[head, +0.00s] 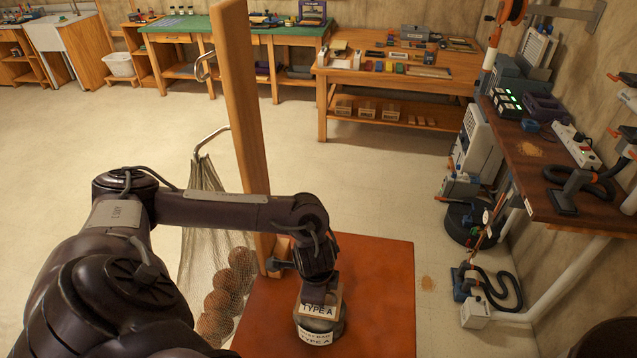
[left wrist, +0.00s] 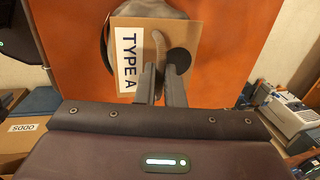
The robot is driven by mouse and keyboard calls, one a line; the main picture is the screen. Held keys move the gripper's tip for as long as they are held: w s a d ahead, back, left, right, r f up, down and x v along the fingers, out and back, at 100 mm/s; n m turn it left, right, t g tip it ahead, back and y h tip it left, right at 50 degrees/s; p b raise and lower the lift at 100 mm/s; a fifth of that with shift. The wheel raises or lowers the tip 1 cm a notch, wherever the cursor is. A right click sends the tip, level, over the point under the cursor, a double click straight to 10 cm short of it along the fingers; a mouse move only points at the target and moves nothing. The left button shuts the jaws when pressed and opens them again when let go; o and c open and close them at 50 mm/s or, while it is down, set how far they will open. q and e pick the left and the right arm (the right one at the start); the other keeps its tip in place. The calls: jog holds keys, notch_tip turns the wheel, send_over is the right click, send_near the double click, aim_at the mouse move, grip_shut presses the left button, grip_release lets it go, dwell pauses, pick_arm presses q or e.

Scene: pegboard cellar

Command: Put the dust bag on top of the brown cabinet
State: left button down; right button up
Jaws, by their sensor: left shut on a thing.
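The dust bag (head: 326,329) is a grey bag with a tan card collar and "TYPE A" labels. In the left wrist view its collar (left wrist: 132,81) lies at the fingertips. My left gripper (head: 318,288) points down and is shut on the bag at the collar; it also shows in the left wrist view (left wrist: 160,88). The bag is over the orange-brown cabinet top (head: 382,285), inside its edges. I cannot tell whether the bag's underside touches the top. My right gripper is not in view.
A wooden post (head: 243,130) rises at the cabinet's left back, with a net of balls (head: 228,290) beside it. A wall bench (head: 545,180) with tools stands at the right. A wooden workbench (head: 400,75) is behind. The floor between is mostly clear.

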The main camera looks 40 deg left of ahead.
pick_arm(q)
jog(key=c, duration=1.5)
grip_release()
jog(key=shift+c, duration=0.2)
jog(key=p+v, duration=0.4)
jog(key=v, duration=0.8)
jog(key=shift+s+d, duration=0.1)
jog(key=shift+d, duration=0.05)
